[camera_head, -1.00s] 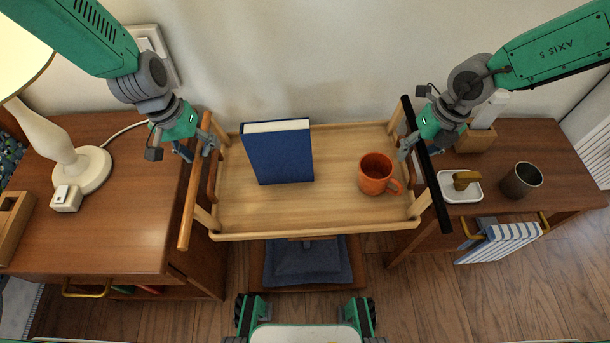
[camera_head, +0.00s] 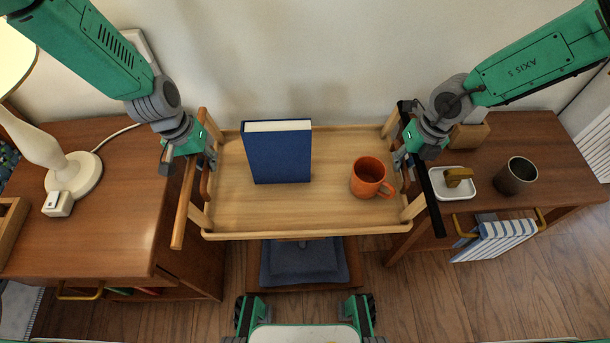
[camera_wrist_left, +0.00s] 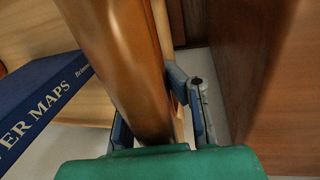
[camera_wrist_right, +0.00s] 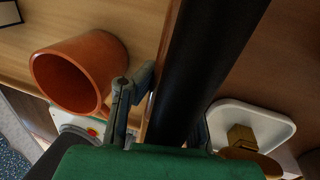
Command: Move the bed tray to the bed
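The bed tray (camera_head: 330,211) is light wood with raised edges, and spans the gap between two cabinets. A blue book (camera_head: 277,152) stands upright on it, and an orange mug (camera_head: 368,178) sits to the right. My left gripper (camera_head: 209,158) has its fingers either side of the tray's orange-brown left side bar (camera_wrist_left: 125,65), closed around it. My right gripper (camera_head: 402,160) has its fingers either side of the black right side bar (camera_wrist_right: 200,70), closed around it. Fingertips are partly hidden behind the bars. The bed is not clearly in view.
A white lamp (camera_head: 75,172) stands on the left cabinet (camera_head: 110,230). The right cabinet (camera_head: 500,145) holds a soap dish (camera_head: 440,192) and a metal cup (camera_head: 516,175). A striped towel (camera_head: 495,240) hangs at its front. A blue cushioned stool (camera_head: 300,263) is below the tray.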

